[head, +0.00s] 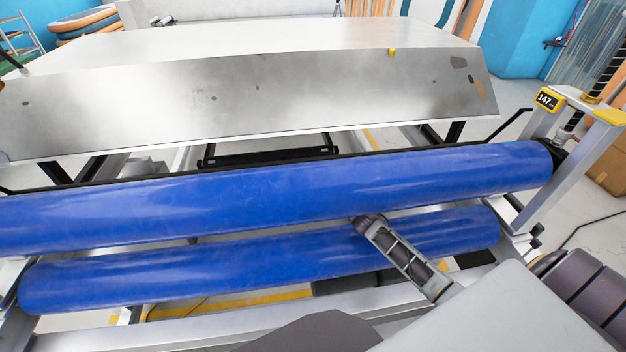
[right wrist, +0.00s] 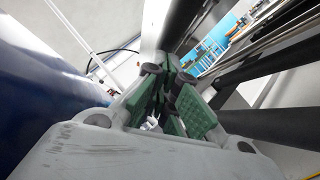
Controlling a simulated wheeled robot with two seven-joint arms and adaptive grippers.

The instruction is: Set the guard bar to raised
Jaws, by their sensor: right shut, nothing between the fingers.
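I cannot tell for certain which part is the guard bar. A thin dark bar (head: 400,155) runs lengthwise just behind the upper blue roller (head: 270,192) in the head view, and its height setting cannot be read. My right gripper (right wrist: 172,80), with green finger pads, is shut and empty in the right wrist view. It is beside a blue cylinder (right wrist: 50,95) and dark bars (right wrist: 285,90), with no clear contact. My left gripper is not in view.
A sloped metal table (head: 240,85) stands behind the rollers. A silver rail (head: 210,335) runs along the front. A cardboard box (head: 610,165) stands at the far right.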

